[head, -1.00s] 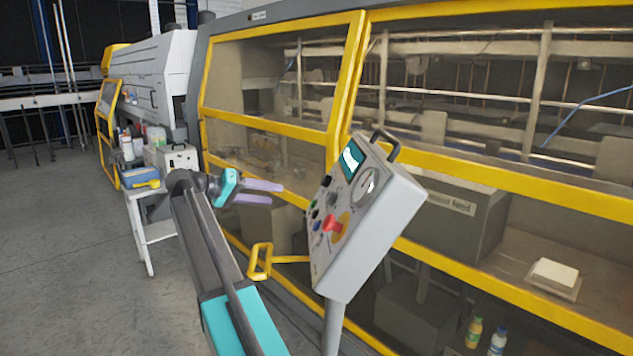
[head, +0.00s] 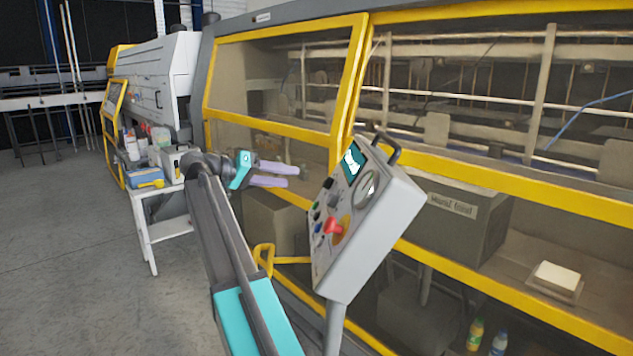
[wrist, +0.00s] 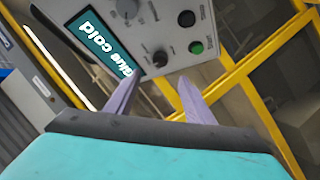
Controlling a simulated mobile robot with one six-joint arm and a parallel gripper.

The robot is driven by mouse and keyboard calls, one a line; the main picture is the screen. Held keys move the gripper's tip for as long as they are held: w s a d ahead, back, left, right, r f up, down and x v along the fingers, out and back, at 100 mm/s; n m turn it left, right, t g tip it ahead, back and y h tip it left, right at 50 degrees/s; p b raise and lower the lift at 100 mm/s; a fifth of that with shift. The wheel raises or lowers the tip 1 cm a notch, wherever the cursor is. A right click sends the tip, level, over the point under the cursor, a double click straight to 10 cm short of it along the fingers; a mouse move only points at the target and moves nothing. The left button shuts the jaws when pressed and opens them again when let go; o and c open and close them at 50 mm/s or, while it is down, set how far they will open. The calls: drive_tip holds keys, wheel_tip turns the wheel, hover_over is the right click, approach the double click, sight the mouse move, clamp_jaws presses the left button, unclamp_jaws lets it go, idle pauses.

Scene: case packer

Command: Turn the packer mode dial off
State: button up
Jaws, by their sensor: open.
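A grey control box (head: 375,235) stands tilted on a post in the head view. Its face carries a screen, a round gauge, a red knob on yellow and small buttons. In the wrist view the screen (wrist: 101,42) reads "Glue cold". A black knob (wrist: 160,58) sits just beyond my fingertips, and another black knob (wrist: 187,18) sits on a pale plate. I cannot tell which knob is the mode dial. My gripper (head: 294,176) is open and empty, left of the box face and apart from it; its lilac fingers also show in the wrist view (wrist: 158,83).
The yellow-framed packer guard (head: 345,90) stands behind the box. A yellow handle (head: 264,260) projects left below the face. A white cart (head: 150,232) with bottles and a blue box stands at left. Open floor (head: 70,250) lies at far left.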

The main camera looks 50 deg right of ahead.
sight(325, 182)
drive_tip(key=p+x, duration=0.3)
drive_tip(key=x, duration=0.7)
drive_tip(key=shift+s+d+r+p, duration=0.1)
drive_tip(key=shift+d+p, duration=0.1)
drive_tip(key=shift+p, duration=0.2)
drive_tip(key=shift+x, duration=0.9)
drive_tip(key=shift+c, duration=0.5)
